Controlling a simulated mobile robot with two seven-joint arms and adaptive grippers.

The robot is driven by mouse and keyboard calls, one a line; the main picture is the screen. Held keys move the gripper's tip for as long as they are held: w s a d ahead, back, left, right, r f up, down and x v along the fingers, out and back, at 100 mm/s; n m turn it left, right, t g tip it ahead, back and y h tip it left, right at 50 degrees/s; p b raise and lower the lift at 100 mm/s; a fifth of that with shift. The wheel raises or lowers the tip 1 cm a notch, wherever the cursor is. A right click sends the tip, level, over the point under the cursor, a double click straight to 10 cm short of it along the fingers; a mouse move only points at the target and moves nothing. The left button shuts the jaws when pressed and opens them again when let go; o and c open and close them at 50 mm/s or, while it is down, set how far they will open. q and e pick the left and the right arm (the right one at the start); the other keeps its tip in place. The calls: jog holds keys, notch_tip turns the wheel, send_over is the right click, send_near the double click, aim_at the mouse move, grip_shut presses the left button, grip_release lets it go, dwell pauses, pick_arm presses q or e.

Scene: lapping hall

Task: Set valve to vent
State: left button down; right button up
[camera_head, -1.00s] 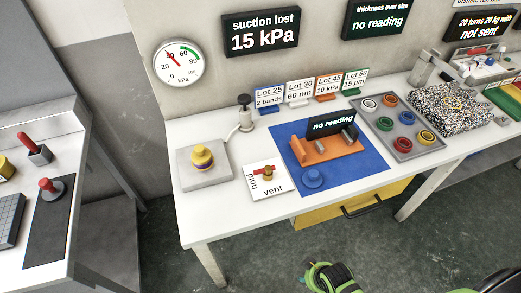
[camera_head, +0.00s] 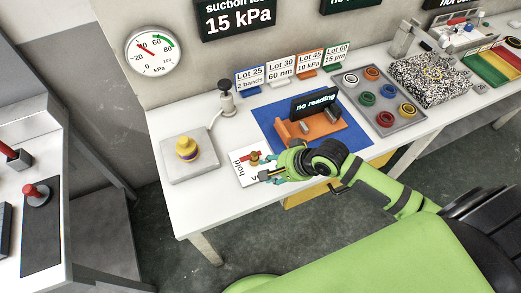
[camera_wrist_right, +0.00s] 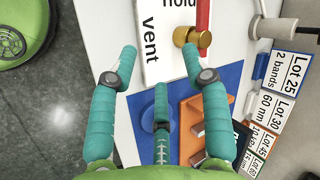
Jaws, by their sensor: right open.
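The valve is a brass knob with a red handle (camera_wrist_right: 203,14) on a white plate (camera_wrist_right: 152,66) marked "hold" and "vent". In the right wrist view the handle runs up from the brass knob (camera_wrist_right: 192,38) beside the word "hold"; "vent" is to its left. In the head view the plate (camera_head: 244,178) is partly hidden by my right gripper (camera_head: 265,169). My right gripper shows open and empty in the right wrist view (camera_wrist_right: 158,58), its teal fingers spread over the plate. One fingertip is close to the knob; I cannot tell whether it touches. My left gripper is out of view.
A gauge (camera_head: 155,51) hangs on the wall beside a 15 kPa display (camera_head: 238,20). A grey block with a yellow knob (camera_head: 187,149) stands left of the valve. A blue mat (camera_head: 268,118) with an orange fixture (camera_head: 318,132) lies right. Lot cards (camera_head: 281,68) stand behind.

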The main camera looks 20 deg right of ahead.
aim_at(260, 154)
jog(key=w+d+r+m, duration=0.2)
jog(key=w+r+m, duration=0.1)
jog(key=r+m, duration=0.15)
jog(key=shift+m+y, duration=0.3)
jog(key=shift+m, duration=0.15)
jog(key=shift+d+p+x, duration=0.1)
jog(key=shift+p+x, duration=0.15)
jog(key=shift+x, duration=1.7)
jog(key=shift+d+p+x, duration=0.15)
jog(key=shift+p+x, duration=0.05)
jog(key=shift+x, duration=1.8)
jog(key=shift+d, duration=0.1)
grip_shut()
